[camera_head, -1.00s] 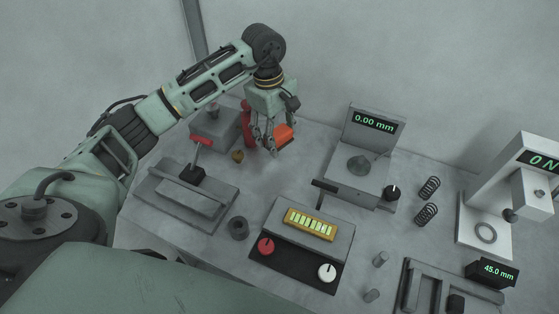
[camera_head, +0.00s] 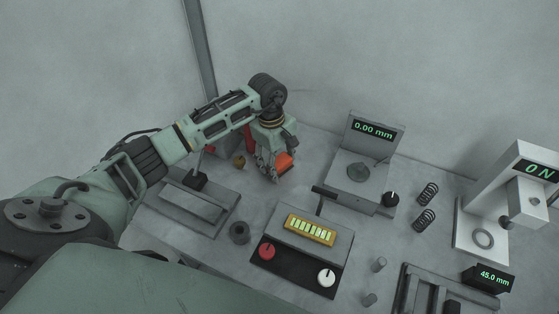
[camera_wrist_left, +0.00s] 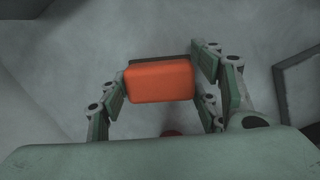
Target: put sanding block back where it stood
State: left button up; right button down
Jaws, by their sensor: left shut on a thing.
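The sanding block (camera_head: 285,162) is orange with a darker layer along one side. My left gripper (camera_head: 275,175) is shut on it over the back left part of the bench. In the left wrist view the orange block (camera_wrist_left: 160,82) sits between the two fingers of my left gripper (camera_wrist_left: 163,88), one finger at each end. I cannot tell whether the block touches the bench. My right gripper is not in view.
A gauge stand reading 0.00 mm (camera_head: 371,130) stands to the right of the gripper. A control box with red and white knobs (camera_head: 312,226) is in front. A small brown knob-like piece (camera_head: 239,161) lies to the left. A dark ring (camera_head: 239,232) stands nearer.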

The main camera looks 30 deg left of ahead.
pick_arm(q)
jog(key=o, duration=1.6)
jog(key=shift+f, duration=0.1)
jog(key=shift+r+p, duration=0.25)
jog(key=shift+p, duration=0.05)
jog(key=r+b, duration=0.1)
jog(key=r, duration=0.3)
jog(key=a+r+b, duration=0.1)
jog(key=r, duration=0.3)
jog(key=r+b, duration=0.1)
jog(key=r, duration=0.2)
jog(key=shift+a+r, duration=0.3)
jog(key=shift+r, duration=0.1)
